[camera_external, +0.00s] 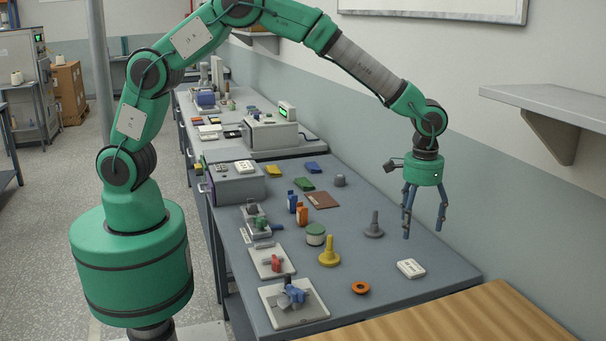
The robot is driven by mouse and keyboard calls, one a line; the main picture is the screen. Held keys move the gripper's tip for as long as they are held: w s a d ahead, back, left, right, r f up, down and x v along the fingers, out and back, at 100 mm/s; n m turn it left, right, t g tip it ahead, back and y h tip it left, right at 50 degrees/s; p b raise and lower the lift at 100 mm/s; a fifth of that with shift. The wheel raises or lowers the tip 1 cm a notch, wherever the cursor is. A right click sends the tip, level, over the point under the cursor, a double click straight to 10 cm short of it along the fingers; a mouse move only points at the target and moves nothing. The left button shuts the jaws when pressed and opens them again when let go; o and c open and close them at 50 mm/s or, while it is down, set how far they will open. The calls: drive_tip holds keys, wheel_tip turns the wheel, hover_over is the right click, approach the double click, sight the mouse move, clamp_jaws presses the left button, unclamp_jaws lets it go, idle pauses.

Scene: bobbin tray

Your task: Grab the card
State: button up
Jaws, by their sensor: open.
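A flat brown rectangular card (322,200) lies on the grey table, near its middle. A small white flat piece with dark marks (410,268) lies nearer the front right; I cannot tell whether it is also a card. My gripper (422,226) hangs above the right side of the table, fingers pointing down, spread and empty. In the picture it is right of the brown card and above the white piece. It appears apart from both.
A grey peg (374,228), a yellow peg (329,254), a green-and-white spool (315,235) and an orange ring (360,287) stand or lie around the table (400,295). Blue (292,202) and orange (302,214) upright pieces stand left of the brown card. A wall shelf (550,105) juts out at right.

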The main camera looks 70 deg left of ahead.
drive_tip(key=b, duration=0.1)
hover_over(410, 267)
wheel_tip(410, 267, down, 8)
drive_tip(key=shift+w+r, duration=0.1)
drive_tip(key=shift+r, duration=0.1)
drive_tip(key=shift+f+b, duration=0.75)
drive_tip(key=shift+f, duration=1.85)
drive_tip(key=shift+c, duration=0.5)
drive_tip(key=c, duration=1.2)
